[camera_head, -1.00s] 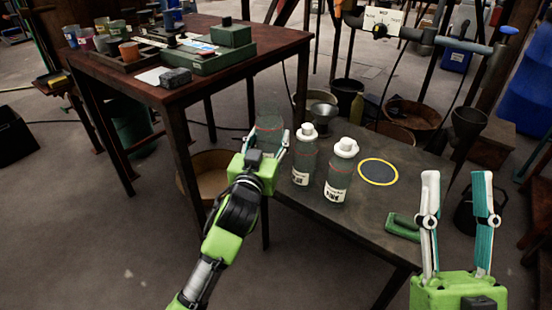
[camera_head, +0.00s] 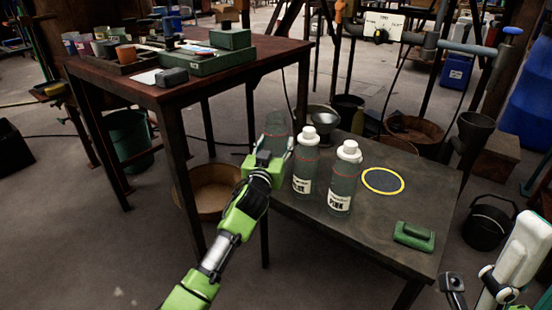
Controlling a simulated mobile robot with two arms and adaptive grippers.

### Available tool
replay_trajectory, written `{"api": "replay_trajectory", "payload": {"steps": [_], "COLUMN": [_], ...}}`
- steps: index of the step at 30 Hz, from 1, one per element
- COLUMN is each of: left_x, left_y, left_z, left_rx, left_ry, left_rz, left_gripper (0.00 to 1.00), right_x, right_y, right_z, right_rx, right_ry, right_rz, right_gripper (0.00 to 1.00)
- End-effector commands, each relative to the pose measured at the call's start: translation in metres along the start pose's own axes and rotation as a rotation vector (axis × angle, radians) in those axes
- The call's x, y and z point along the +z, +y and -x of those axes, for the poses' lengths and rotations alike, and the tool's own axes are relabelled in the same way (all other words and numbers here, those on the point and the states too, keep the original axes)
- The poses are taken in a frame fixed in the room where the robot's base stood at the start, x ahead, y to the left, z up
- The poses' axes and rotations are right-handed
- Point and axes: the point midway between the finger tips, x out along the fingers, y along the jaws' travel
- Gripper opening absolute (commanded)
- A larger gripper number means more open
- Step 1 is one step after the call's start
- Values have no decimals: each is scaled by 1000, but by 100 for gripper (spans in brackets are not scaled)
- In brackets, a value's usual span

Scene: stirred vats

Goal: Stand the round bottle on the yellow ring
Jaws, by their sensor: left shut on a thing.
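The yellow ring (camera_head: 383,180) lies flat on the dark low table, with nothing standing on it. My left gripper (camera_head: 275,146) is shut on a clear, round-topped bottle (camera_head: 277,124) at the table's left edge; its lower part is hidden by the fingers. Just right of it stand two upright clear bottles with white caps and labels, a left one (camera_head: 305,165) and a right one (camera_head: 343,180). The right one is between the left one and the ring. My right gripper (camera_head: 515,265) is only partly in view at the lower right, its opening cut off.
A higher brown table (camera_head: 180,95) with trays and cups stands behind left. A funnel (camera_head: 474,128) and buckets are beyond the low table.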

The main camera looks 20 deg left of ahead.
Motion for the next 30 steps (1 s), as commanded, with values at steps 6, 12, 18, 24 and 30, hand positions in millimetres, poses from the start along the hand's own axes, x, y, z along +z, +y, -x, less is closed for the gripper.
{"api": "replay_trajectory", "payload": {"steps": [6,12,18,24,30], "left_x": [26,37,36,42,42], "left_y": [-1,0,0,0,0], "left_z": [-10,-10,-9,-9,-9], "left_rx": [1,1,1,0,0], "left_ry": [3,2,3,-2,-2], "left_rz": [-2,0,0,0,0], "left_gripper": [14,14,14,53,64], "right_x": [1,0,0,1,1], "right_y": [-1,-2,-2,-2,-3], "right_z": [-5,-12,-13,-13,-14], "right_rx": [-21,-32,-31,-35,-35], "right_ry": [55,77,76,83,82], "right_rz": [7,11,10,11,11], "right_gripper": [40,40,40,40,40]}}
